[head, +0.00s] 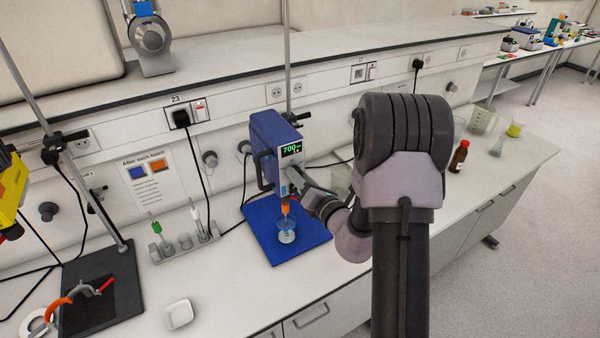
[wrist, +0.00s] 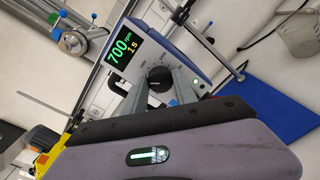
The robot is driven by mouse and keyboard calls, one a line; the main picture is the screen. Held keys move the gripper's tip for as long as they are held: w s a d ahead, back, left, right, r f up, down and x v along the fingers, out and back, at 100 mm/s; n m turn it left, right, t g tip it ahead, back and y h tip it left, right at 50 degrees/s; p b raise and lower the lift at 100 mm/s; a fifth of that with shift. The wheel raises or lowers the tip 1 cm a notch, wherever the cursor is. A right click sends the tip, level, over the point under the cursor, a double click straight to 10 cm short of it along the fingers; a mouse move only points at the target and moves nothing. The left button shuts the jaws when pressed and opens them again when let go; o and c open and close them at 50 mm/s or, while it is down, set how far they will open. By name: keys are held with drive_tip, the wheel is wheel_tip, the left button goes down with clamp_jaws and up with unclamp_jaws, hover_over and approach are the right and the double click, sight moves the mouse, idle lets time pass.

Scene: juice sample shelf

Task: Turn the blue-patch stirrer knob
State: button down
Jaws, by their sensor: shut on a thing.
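The stirrer (head: 272,135) is a blue-and-grey overhead unit on a rod above a blue mat (head: 262,245). A small blue patch (head: 283,188) shows low on its front. Its lit display (wrist: 125,52) reads 700 rpm and 1 s in the wrist view. The black round knob (wrist: 159,76) is below the display. My gripper (wrist: 161,84) is shut on the knob, one finger at each side. In the head view my gripper (head: 296,176) reaches the stirrer's front from the right, and the knob is hidden.
A beaker with blue liquid (head: 286,229) stands under the stirrer. A yellow device (head: 12,190) is at far left. A rack (head: 184,245) and a white dish (head: 179,313) are left of the mat. A brown bottle (head: 459,156) and glassware stand right. The bench front is mostly clear.

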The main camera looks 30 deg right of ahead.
drive_tip(key=shift+m+p, duration=0.3)
drive_tip(key=shift+m, duration=0.2)
drive_tip(key=c, duration=1)
unclamp_jaws()
drive_tip(key=shift+o, duration=0.2)
drive_tip(key=shift+s, duration=0.1)
